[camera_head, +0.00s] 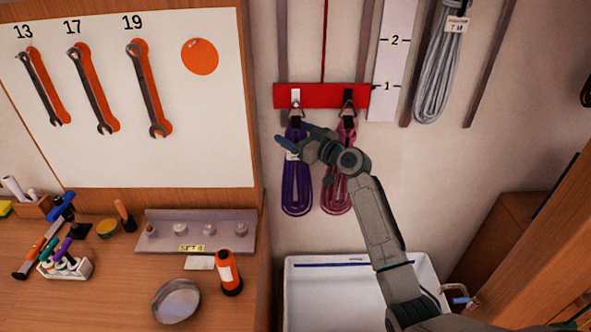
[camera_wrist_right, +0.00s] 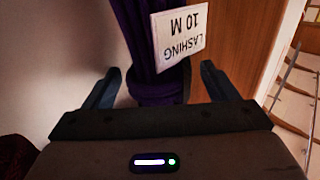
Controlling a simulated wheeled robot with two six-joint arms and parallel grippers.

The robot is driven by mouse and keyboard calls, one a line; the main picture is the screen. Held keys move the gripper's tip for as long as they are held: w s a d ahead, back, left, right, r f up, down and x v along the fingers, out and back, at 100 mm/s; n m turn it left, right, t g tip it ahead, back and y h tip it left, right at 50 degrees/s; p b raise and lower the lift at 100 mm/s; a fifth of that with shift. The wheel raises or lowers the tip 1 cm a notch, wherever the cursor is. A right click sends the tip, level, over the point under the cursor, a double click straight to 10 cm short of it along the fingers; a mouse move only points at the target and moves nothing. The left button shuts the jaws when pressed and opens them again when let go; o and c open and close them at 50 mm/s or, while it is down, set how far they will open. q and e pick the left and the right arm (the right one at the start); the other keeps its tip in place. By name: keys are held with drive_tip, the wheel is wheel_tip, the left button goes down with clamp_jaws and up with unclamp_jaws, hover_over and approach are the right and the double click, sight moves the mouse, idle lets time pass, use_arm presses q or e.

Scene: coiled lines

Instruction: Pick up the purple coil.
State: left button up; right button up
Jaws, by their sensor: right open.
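The purple coil (camera_head: 297,188) hangs from the left hook of a red rail (camera_head: 322,95) on the wall. My right gripper (camera_head: 299,138) is at the upper part of this coil, just below the hook, and partly hides it. In the right wrist view the open fingers (camera_wrist_right: 160,84) stand on either side of the coil's wrapped band (camera_wrist_right: 158,93), with gaps showing. A white tag (camera_wrist_right: 181,34) reading "LASHING 10 M" hangs on the coil. My left gripper is out of view.
A pink coil (camera_head: 336,196) hangs close on the right, partly behind my right arm. A grey coil (camera_head: 436,85) hangs farther right. A white basin (camera_head: 335,303) lies below. The tool board (camera_head: 120,170) and workbench (camera_head: 100,295) are on the left.

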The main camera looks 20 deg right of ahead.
drive_tip(key=shift+d, duration=0.1)
drive_tip(key=shift+c, duration=0.4)
clamp_jaws()
drive_tip(key=shift+r, duration=0.15)
